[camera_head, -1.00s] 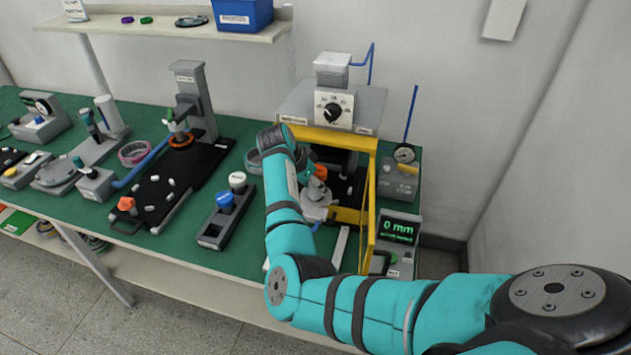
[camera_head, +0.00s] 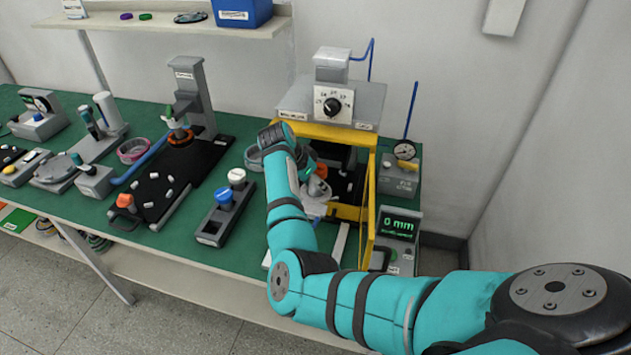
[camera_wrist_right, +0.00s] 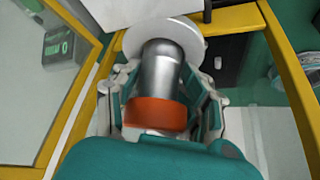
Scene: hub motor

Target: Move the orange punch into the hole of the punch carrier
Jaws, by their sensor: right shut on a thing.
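The orange punch, a silver cylinder with an orange band (camera_wrist_right: 155,112), is between the fingers of my right gripper (camera_wrist_right: 163,82) in the right wrist view. The gripper is shut on it. Its metal end points toward a pale round disc (camera_wrist_right: 190,38), which may be part of the punch carrier; the hole is hidden and I cannot tell whether they touch. In the head view, the orange band (camera_head: 321,170) shows beside my right gripper (camera_head: 316,190), inside the yellow-framed press. My left gripper is out of view.
The yellow frame (camera_head: 371,200) closely surrounds the work area. A display reading 0 mm (camera_head: 398,224) stands to its right. A block with blue and white knobs (camera_head: 218,212) and a black tray with small white parts (camera_head: 160,190) lie left.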

